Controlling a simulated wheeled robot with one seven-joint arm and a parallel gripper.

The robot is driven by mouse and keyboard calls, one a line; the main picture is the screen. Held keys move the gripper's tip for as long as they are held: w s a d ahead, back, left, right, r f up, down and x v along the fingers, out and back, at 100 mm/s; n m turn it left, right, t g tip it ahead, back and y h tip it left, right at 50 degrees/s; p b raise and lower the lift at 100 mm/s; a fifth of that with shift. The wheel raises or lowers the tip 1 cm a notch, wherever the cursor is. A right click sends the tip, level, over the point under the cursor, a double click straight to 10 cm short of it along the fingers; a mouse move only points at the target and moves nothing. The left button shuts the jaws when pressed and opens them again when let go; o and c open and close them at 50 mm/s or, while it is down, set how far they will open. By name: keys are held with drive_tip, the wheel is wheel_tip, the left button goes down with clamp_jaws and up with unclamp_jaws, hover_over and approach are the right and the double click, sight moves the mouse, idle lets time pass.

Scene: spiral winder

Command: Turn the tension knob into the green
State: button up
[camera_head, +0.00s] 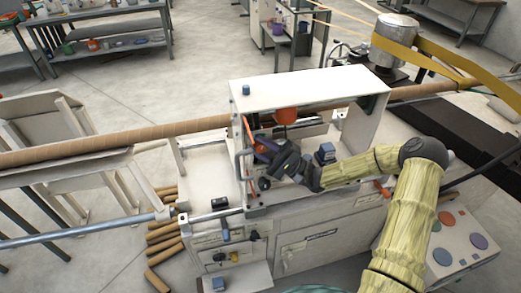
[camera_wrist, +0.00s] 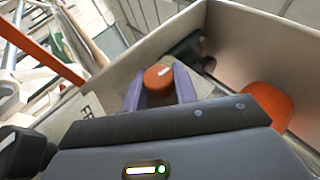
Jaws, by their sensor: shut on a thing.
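The tension knob (camera_wrist: 158,77) is a round orange knob with a white pointer mark on its face. In the wrist view it sits between the two purple fingers of my gripper (camera_wrist: 161,86), which are shut on its sides. In the head view my gripper (camera_head: 262,152) reaches from the right into the white machine housing (camera_head: 310,84). The knob cannot be made out there. No green zone around the knob can be made out in either view, so I cannot tell where the pointer stands against it.
A larger orange rounded part (camera_head: 287,116) hangs under the housing top, close to my gripper; it also shows in the wrist view (camera_wrist: 269,104). An orange bar (camera_wrist: 41,47) stands on the left. A long brown tube (camera_head: 110,142) runs into the housing.

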drive_tip(key=shift+f, duration=0.1)
idle(0.3)
drive_tip(key=o, duration=1)
drive_tip(key=shift+c, duration=0.2)
drive_tip(key=shift+d, duration=0.1)
drive_tip(key=b+v, duration=0.5)
drive_tip(key=v, duration=1.2)
drive_tip(key=shift+d+f, duration=0.1)
